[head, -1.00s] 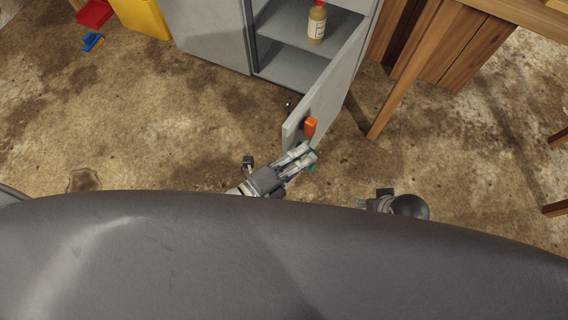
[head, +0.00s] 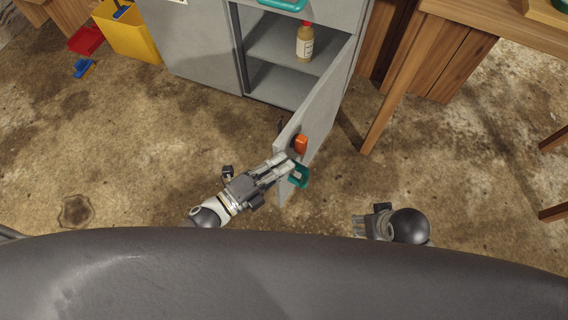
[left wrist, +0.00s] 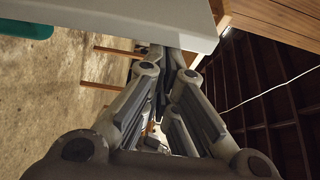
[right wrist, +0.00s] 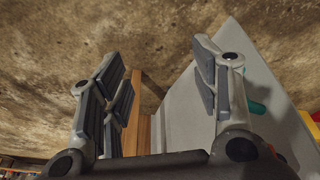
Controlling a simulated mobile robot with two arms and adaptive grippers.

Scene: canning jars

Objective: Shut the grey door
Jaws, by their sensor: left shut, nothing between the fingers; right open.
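The grey door (head: 325,95) stands open on the grey cabinet (head: 205,40), hinged at the right of the opening and swung out toward me. An orange piece (head: 301,144) and a teal handle (head: 301,178) are near its free edge. My left gripper (head: 288,163) is shut and empty, its fingertips at the door's free edge by the handle; contact is unclear. In the left wrist view the fingers (left wrist: 168,55) point at a grey panel (left wrist: 120,15), with a teal piece at the upper left. My right gripper (head: 360,223) is open and empty, right of the door; it also shows in the right wrist view (right wrist: 158,70).
A bottle (head: 305,42) stands on a shelf inside the cabinet. A wooden table (head: 480,25) is at the right, its leg (head: 388,105) near the door. A yellow bin (head: 128,35) and red dustpan (head: 86,40) are at the upper left. The floor left of the door is clear.

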